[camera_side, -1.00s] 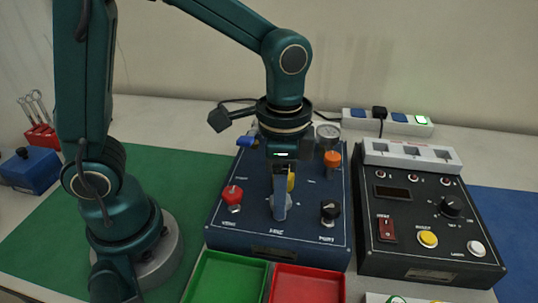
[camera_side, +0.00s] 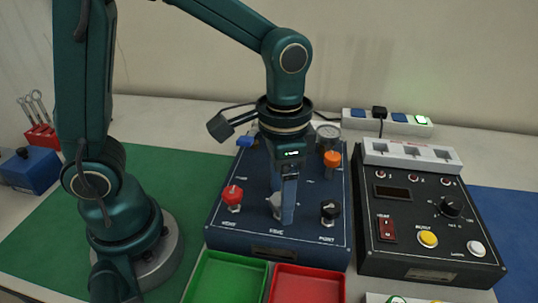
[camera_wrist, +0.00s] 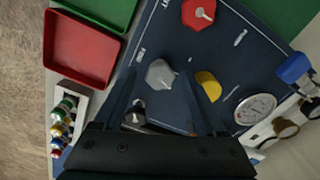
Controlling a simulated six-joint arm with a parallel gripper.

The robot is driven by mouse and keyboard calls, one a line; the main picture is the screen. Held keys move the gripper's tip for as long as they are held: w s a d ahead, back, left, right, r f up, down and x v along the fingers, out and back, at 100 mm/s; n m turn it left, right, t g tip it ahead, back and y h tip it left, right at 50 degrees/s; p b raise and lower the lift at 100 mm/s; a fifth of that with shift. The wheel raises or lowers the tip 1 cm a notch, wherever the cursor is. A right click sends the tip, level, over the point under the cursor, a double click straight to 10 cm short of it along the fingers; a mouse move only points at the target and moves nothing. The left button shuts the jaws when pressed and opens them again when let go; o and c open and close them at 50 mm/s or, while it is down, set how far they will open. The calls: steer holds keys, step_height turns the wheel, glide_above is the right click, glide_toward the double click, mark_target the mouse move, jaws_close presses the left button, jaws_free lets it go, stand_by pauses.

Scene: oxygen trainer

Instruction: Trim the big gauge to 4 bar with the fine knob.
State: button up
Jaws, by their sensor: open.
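The blue trainer panel (camera_side: 225,225) carries several knobs. My gripper (camera_side: 286,208) points down over a grey knob (camera_side: 274,204), which one finger partly hides in the side view. In the wrist view the open fingers (camera_wrist: 160,78) stand on either side of the grey knob (camera_wrist: 160,75); contact cannot be told. A white-faced gauge (camera_wrist: 255,108) shows beyond the yellow knob (camera_wrist: 208,86); its needle is too small to read. I cannot tell which gauge is the big one or read the knob labels.
Near the grey knob stand a red knob (camera_side: 232,194), a black knob (camera_side: 330,208) and an orange knob (camera_side: 332,158). A blue handle (camera_side: 245,142) is at the back left. Green (camera_side: 195,285) and red (camera_side: 338,290) trays lie in front; a black control box (camera_side: 365,255) stands right.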

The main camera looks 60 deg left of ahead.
steer(key=shift+r, duration=0.1)
steer(key=shift+r, duration=2.5)
steer(key=s+a+n+t, duration=0.1)
steer(key=s+a+t, duration=0.1)
steer(key=s+a+r+n+t, duration=0.1)
steer(key=s+a+n, duration=0.1)
steer(key=s+a+r+n+t, duration=0.1)
steer(key=s+a+t, duration=0.1)
steer(key=shift+s+t, duration=0.3)
steer(key=shift+s, duration=0.1)
steer(key=shift+f+n, duration=0.25)
steer(key=shift+n, duration=0.05)
steer(key=shift+w+r, duration=0.1)
